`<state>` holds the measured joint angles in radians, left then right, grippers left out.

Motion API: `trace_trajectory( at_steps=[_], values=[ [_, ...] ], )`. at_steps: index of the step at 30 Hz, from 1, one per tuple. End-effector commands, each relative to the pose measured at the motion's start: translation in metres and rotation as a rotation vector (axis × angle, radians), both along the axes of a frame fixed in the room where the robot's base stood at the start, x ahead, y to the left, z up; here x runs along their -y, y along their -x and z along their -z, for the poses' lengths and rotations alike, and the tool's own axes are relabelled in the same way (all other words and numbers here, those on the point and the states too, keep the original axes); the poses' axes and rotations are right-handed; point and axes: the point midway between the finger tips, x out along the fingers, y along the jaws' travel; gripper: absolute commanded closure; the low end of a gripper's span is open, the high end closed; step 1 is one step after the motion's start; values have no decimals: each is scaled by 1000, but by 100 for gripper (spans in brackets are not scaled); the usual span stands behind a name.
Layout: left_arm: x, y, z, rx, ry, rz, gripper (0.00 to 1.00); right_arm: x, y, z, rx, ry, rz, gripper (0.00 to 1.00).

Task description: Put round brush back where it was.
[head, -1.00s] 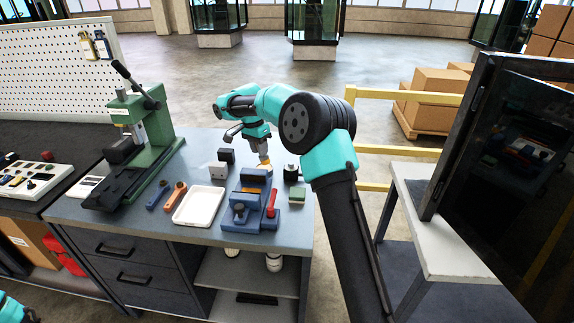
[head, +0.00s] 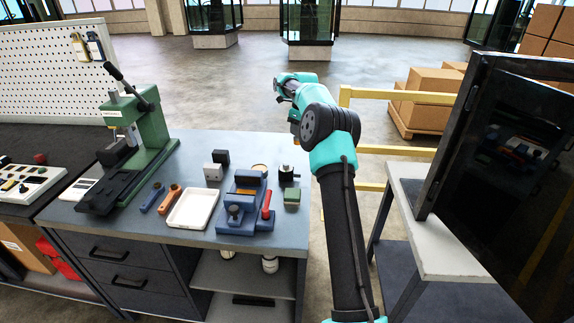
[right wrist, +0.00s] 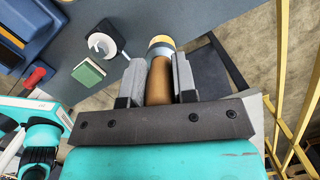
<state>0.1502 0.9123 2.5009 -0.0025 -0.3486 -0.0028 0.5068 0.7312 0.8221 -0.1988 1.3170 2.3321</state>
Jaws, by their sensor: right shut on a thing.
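The round brush (right wrist: 159,82) is in the right wrist view, with a brown cylindrical handle and a yellow and pale far end. My right gripper (right wrist: 159,62) is shut around the handle, one finger on each side. In the head view, a small orange-brown part of the brush (head: 294,115) shows below my wrist, beside and above the right back corner of the workbench (head: 150,226). The fingers are mostly hidden there by my arm. The brush's far tip is hard to make out.
The bench holds a blue vise (head: 238,214) with a red handle, a white tray (head: 190,210), a green block (head: 292,197), a black-based round piece (head: 287,172), a tan disc (head: 259,169) and a green press (head: 152,125). Yellow rails (head: 398,152) stand to the right.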

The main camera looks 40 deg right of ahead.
Motion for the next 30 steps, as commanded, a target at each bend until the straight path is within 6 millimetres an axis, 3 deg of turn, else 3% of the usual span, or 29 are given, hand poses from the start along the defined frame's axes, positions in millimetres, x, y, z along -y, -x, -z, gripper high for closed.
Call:
trace_trajectory(
  at_steps=[11,24,30],
  values=[
    [0,0,0,0,0,0,57,2,1,1,1,0,9,98],
    [0,0,0,0,0,0,57,1,1,60,0,0,7,98],
    [0,0,0,0,0,0,57,2,1,63,2,0,6,98]
  ],
)
